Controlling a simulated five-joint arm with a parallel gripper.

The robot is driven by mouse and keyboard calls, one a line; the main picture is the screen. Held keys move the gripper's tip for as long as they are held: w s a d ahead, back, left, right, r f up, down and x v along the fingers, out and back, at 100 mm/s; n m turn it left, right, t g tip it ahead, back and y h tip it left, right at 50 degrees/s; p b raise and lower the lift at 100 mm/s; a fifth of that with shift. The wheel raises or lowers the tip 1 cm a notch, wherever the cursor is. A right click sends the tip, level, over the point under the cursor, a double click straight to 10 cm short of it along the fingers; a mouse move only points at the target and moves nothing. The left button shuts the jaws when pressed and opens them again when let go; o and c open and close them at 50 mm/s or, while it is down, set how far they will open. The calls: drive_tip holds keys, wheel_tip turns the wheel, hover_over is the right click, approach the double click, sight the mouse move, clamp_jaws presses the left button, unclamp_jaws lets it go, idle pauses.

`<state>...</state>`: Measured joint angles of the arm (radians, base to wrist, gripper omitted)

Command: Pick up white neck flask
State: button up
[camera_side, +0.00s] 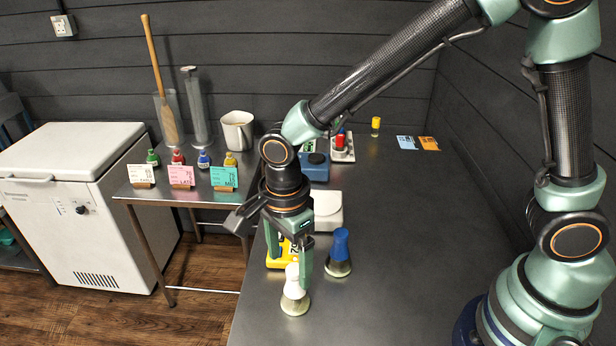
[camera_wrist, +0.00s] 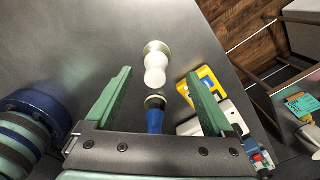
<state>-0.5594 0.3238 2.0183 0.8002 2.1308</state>
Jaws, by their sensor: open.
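The white neck flask (camera_side: 295,298) stands upright on the dark table near its front left edge in the side view. In the wrist view the white neck flask (camera_wrist: 155,66) lies ahead of the fingertips, roughly midway between them. My gripper (camera_side: 289,263) is open with its fingers pointing down, and one finger partly overlaps the flask's upper part in the side view.
A yellow device (camera_side: 279,256) and a white box (camera_side: 327,211) lie close behind the flasks. A blue item (camera_side: 315,168) and a tray (camera_side: 342,152) stand further back. The table's right side (camera_side: 410,220) is clear. A side table (camera_side: 200,190) holds small bottles and cards.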

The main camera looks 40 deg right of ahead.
sight(294, 280)
drive_tip(key=f, duration=0.4)
drive_tip(key=shift+s+d+f, duration=0.3)
drive_tip(key=shift+d+f, duration=0.05)
drive_tip(key=shift+f, duration=0.45)
clamp_jaws()
drive_tip(key=shift+r, duration=0.15)
